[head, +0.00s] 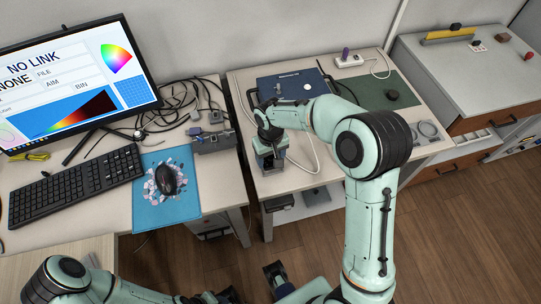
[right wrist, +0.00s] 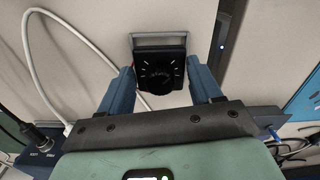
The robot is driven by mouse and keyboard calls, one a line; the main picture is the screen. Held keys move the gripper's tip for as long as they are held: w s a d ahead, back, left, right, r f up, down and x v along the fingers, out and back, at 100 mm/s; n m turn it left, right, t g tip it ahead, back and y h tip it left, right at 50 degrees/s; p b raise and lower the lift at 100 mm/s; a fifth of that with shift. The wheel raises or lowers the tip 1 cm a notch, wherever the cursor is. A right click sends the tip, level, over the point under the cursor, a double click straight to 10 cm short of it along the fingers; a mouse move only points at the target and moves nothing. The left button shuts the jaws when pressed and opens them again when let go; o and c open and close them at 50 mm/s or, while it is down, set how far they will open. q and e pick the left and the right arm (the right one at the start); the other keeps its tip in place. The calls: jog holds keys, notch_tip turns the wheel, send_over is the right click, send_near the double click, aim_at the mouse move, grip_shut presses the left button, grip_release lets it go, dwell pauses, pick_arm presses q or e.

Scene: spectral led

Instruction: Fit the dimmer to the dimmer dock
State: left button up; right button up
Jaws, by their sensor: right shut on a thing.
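In the right wrist view the dimmer (right wrist: 158,68) is a black square block with a round knob and tick marks on its face. A grey bracket (right wrist: 158,36) shows along its far edge; I cannot tell whether it belongs to the dimmer. My right gripper (right wrist: 160,85) has its blue fingers closed on the dimmer's two sides. In the head view my right gripper (head: 270,160) is at the front left of the middle table, and the dimmer is mostly hidden there. I cannot pick out the dimmer dock with certainty. My left gripper (head: 276,276) is low at the bottom, partly cut off.
A blue box (head: 290,85) and a green mat (head: 375,88) with a black puck (head: 392,95) lie on the middle table. A white cable (right wrist: 45,50) runs beside my right gripper. The left desk holds a monitor (head: 75,80), keyboard (head: 75,185), mouse (head: 167,179) and loose cables.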

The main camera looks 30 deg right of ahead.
jog(key=shift+f, duration=0.15)
jog(key=shift+f+b, duration=0.6)
jog(key=shift+f, duration=0.15)
jog(key=o, duration=1.3)
notch_tip(320, 180, up, 14)
jog(key=p, duration=0.1)
jog(key=shift+f+p, duration=0.2)
jog(key=shift+p, duration=0.2)
jog(key=shift+s+f, duration=0.1)
